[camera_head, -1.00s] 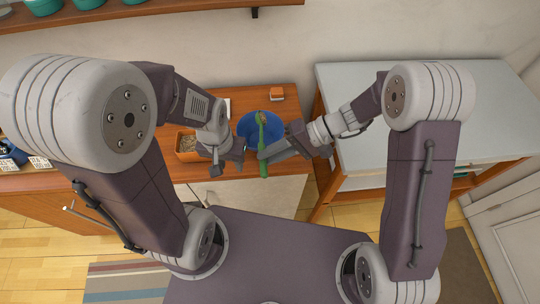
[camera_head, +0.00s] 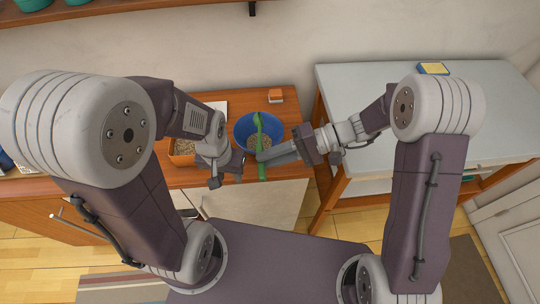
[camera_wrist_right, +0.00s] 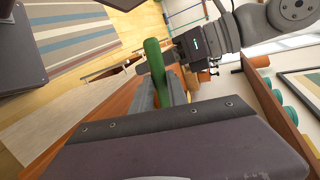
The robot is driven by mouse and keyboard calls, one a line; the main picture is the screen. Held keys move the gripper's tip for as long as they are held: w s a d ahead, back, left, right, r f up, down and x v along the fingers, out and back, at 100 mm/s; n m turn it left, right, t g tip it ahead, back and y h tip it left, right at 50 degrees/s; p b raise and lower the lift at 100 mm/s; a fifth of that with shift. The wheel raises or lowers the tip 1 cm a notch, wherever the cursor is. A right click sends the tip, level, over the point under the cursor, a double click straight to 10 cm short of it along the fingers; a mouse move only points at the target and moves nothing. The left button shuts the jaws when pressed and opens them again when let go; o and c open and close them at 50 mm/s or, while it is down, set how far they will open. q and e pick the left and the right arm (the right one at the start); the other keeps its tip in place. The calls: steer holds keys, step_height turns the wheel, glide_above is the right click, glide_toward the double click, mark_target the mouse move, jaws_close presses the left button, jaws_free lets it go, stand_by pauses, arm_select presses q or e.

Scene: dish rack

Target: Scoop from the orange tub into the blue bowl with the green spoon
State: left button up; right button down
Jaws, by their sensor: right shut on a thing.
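The blue bowl (camera_head: 244,128) stands on the wooden counter with tan grains inside. The orange tub (camera_head: 183,160) is to its left, partly hidden by my left arm, with tan grains showing. My right gripper (camera_head: 262,156) is shut on the handle of the green spoon (camera_head: 257,128). The spoon's head is over the bowl's far side and looks plain green from above. The spoon's handle also shows in the right wrist view (camera_wrist_right: 154,62). My left gripper (camera_head: 227,178) is open and empty, between the tub and the bowl near the counter's front edge.
A small orange-and-white block (camera_head: 276,96) lies behind the bowl. A grey-topped table (camera_head: 420,110) stands at right, with a yellow-and-blue item (camera_head: 433,68) at its back. A wooden shelf (camera_head: 130,10) runs along the wall above.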

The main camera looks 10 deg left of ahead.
steer(key=h+p, duration=0.2)
steer(key=p, duration=0.1)
steer(key=h+p, duration=0.2)
steer(key=p, duration=0.1)
steer(key=a+r+t+h+p, duration=0.1)
steer(key=h+p, duration=0.1)
steer(key=p, duration=0.2)
steer(key=shift+r+n+h, duration=0.1)
steer(key=shift+n+h, duration=0.2)
steer(key=shift+d, duration=0.1)
steer(key=h+p, duration=0.2)
steer(key=p, duration=0.4)
steer(key=a+r+t+h+p, duration=0.1)
steer(key=h+p, duration=0.1)
steer(key=p, duration=0.4)
steer(key=r+h+p, duration=0.1)
steer(key=h+p, duration=0.1)
steer(key=p, duration=0.5)
steer(key=shift+s+a+r+n+t, duration=0.15)
steer(key=shift+s+r+n+t, duration=0.05)
steer(key=shift+s+n+t, duration=0.1)
steer(key=shift+w+f+h+p, duration=0.1)
steer(key=shift+f+h+p, duration=0.05)
steer(key=shift+h+p, duration=0.2)
